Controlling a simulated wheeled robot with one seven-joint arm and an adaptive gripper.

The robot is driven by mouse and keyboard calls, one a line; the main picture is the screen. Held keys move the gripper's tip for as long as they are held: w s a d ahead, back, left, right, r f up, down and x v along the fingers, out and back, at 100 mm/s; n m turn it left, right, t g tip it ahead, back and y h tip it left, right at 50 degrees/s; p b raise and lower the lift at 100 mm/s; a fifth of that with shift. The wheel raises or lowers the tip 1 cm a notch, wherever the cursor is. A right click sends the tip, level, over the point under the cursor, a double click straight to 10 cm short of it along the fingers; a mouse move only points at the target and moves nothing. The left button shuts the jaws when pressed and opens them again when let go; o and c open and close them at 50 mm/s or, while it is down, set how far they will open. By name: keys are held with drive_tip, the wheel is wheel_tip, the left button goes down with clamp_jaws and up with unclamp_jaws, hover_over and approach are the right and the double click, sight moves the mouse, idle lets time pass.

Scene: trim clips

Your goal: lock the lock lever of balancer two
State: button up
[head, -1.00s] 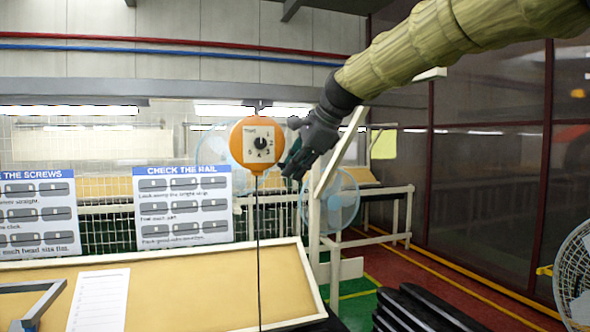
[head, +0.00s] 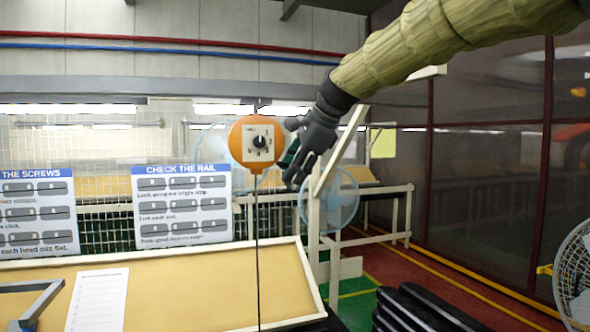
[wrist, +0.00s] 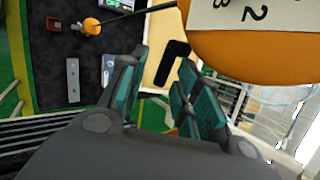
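An orange balancer (head: 256,144) with a white numbered dial plate and black knob hangs in the middle of the head view. Its dark cable runs straight down. In the wrist view, part of its orange body (wrist: 240,45) and plate fill the upper right. My gripper (head: 290,152) is just right of the balancer, fingers pointing toward it. In the wrist view the teal finger pads (wrist: 158,92) are apart with nothing between them. A black bent piece (wrist: 172,63) shows beyond the fingers; I cannot tell whether it is the lock lever. No lever is clear in the head view.
A tan sloped board (head: 190,290) with a white sheet (head: 98,300) lies below. Instruction signs (head: 183,205) stand behind it. A blue fan (head: 335,200) is behind my gripper; another fan (head: 575,275) is at the right edge. Black stacked parts (head: 425,308) are at lower right.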

drive_tip(key=v, duration=1.2)
